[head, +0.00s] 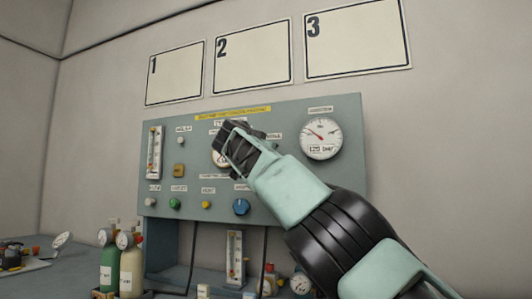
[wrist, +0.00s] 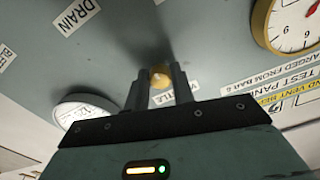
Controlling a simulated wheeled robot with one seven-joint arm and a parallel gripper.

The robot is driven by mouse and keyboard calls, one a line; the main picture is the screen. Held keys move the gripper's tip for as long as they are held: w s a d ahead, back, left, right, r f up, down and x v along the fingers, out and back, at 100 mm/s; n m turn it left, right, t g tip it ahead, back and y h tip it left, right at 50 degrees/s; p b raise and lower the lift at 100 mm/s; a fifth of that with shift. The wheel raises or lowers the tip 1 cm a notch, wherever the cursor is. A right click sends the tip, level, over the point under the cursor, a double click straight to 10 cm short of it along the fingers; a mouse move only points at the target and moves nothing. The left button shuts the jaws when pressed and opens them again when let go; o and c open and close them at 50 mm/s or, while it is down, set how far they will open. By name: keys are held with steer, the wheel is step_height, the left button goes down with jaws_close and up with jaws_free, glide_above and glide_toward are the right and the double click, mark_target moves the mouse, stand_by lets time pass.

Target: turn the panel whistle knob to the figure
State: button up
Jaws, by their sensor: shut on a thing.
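The grey-green panel (head: 160,200) stands against the wall. My gripper (head: 238,142) is in front of its upper middle and hides what it holds in the head view. In the wrist view my gripper (wrist: 160,82) is shut on a small round yellowish knob (wrist: 160,74), with a finger on each side. A partly covered label (wrist: 184,92) beside the knob looks like the whistle label. The large white gauge (head: 320,136) at the panel's right carries a figure that looks like 125 bar; its needle points up and left.
A yellow-rimmed gauge (wrist: 292,24) is close to the gripper. A blue knob (head: 241,207), a green knob (head: 175,203) and small yellow knob (head: 206,205) sit lower on the panel. Bottles with gauges (head: 131,268) stand below left.

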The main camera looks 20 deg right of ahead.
steer(key=o, duration=1)
steer(key=shift+f, duration=0.2)
steer(key=shift+r, duration=0.1)
steer(key=b+v, duration=0.7)
steer(key=v, duration=1)
steer(key=shift+s+a, duration=0.1)
